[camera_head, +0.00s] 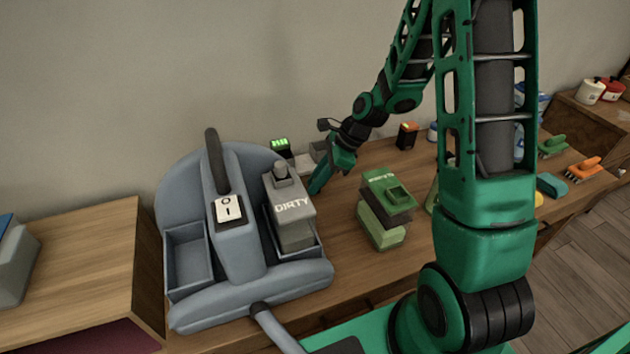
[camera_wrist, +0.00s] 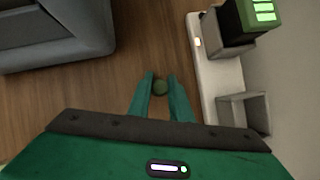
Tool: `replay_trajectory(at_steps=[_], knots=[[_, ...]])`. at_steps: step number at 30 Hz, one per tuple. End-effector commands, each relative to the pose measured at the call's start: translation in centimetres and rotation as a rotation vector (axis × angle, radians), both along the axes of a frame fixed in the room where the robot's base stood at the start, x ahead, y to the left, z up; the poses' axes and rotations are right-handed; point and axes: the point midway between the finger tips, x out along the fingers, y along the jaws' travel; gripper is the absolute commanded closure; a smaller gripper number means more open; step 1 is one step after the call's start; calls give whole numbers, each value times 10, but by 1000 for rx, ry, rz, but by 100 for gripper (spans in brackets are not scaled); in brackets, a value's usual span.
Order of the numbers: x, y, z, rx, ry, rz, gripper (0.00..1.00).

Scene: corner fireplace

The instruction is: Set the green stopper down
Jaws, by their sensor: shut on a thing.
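My gripper (camera_head: 324,177) reaches down beside the grey machine, close to the wooden counter at the wall side. In the wrist view its two green fingers (camera_wrist: 160,84) are shut on a small round dark green stopper (camera_wrist: 160,88). Bare wood shows beyond the fingertips. I cannot tell whether the stopper touches the counter. In the head view the stopper is hidden by the fingers.
The grey machine (camera_head: 236,242) with a tank marked DIRTY (camera_head: 293,225) stands left of my gripper. A green-topped tank (camera_head: 382,225) stands to the right. A charger with a green-lit battery (camera_wrist: 252,18) lies along the wall. Bare counter (camera_head: 335,255) lies between the tanks.

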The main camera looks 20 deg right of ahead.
Motion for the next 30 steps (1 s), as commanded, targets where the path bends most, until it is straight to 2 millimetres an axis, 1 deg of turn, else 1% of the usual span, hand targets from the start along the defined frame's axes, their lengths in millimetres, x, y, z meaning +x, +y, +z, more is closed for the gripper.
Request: replay_trajectory(at_steps=[5, 6, 8, 9, 17, 20, 23, 26, 30], knots=[[0, 0, -1, 0, 0, 0, 100], [0, 0, -2, 0, 0, 0, 79], [0, 0, -1, 0, 0, 0, 65], [0, 0, -1, 0, 0, 0, 63], [0, 0, -1, 0, 0, 1, 63], [0, -1, 4, 0, -2, 0, 63], [-1, -7, 13, 0, -3, -1, 63], [-3, -15, 29, -1, -5, -1, 63], [-7, -29, 54, -1, -7, 0, 63]])
